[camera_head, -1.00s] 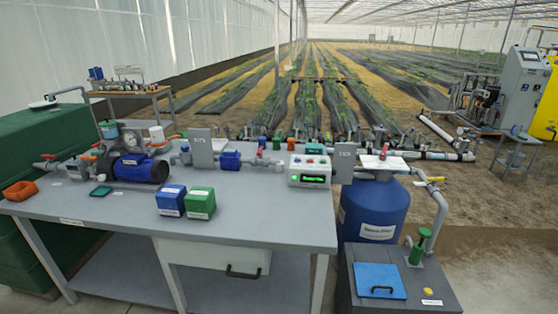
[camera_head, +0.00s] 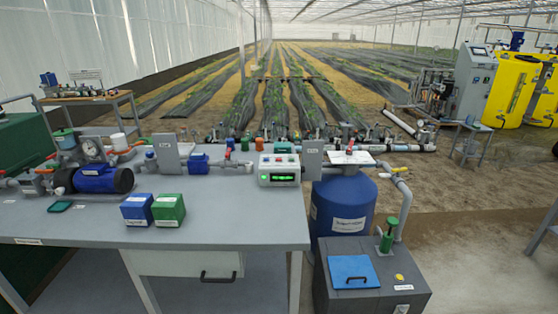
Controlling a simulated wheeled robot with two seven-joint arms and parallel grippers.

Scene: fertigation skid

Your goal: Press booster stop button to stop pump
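A white control box (camera_head: 279,166) with a lit green display (camera_head: 282,177) stands near the back right of the grey workbench (camera_head: 230,220). Small buttons show on its upper face, but they are too small to tell which one is the booster stop button. A blue pump (camera_head: 100,179) with a dark end lies at the left of the bench, beside a round gauge (camera_head: 91,147). Whether the pump runs cannot be told. Neither of my grippers is in view.
A blue tank (camera_head: 342,207) and a dark grey box (camera_head: 372,292) with a blue lid (camera_head: 353,270) stand right of the bench. Blue (camera_head: 137,209) and green (camera_head: 169,209) boxes sit on the bench. Open floor (camera_head: 480,255) lies at the right.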

